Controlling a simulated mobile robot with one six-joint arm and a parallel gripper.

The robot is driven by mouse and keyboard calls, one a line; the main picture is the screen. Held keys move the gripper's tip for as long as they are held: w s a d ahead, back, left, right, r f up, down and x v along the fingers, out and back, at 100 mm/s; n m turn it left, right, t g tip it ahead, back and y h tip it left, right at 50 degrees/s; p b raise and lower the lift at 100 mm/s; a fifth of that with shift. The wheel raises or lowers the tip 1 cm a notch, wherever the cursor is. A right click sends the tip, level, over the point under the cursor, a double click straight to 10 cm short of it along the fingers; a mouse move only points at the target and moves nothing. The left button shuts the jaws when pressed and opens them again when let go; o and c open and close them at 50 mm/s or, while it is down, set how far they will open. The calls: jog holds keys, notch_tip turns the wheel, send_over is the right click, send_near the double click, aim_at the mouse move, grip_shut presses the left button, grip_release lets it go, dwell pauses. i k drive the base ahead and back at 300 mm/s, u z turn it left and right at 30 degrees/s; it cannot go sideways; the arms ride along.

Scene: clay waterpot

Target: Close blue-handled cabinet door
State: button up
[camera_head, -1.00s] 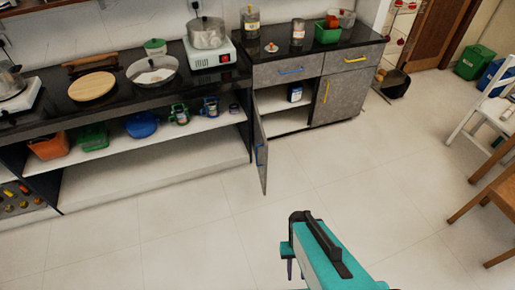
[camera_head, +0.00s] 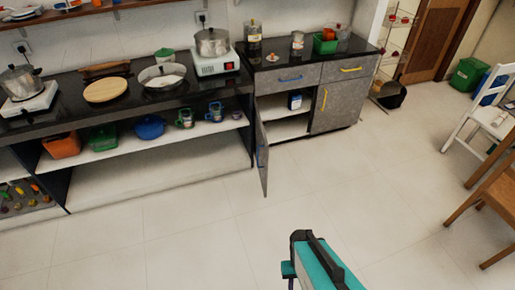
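The blue-handled cabinet door (camera_head: 263,160) is swung wide open at the left side of the grey cabinet and juts out toward me. Its blue handle (camera_head: 259,155) shows as a small strip on its left face. Inside the open cabinet (camera_head: 283,126) a dark blue container (camera_head: 295,101) stands on a shelf. My gripper (camera_head: 289,270) is at the bottom centre, over the floor, in front of the door and apart from it. Its fingers are mostly hidden, so I cannot see whether they are open or shut.
The yellow-handled door (camera_head: 332,106) beside the opening is closed. An open shelf (camera_head: 155,140) with bowls and mugs lies left. A white chair (camera_head: 485,115) and wooden chair (camera_head: 490,205) stand at right. The floor (camera_head: 190,235) is clear in front.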

aim_at(261, 146)
jog(key=u, duration=0.4)
jog(key=i, duration=1.65)
jog(key=u, duration=1)
jog(key=k, duration=0.2)
jog(key=u, duration=0.45)
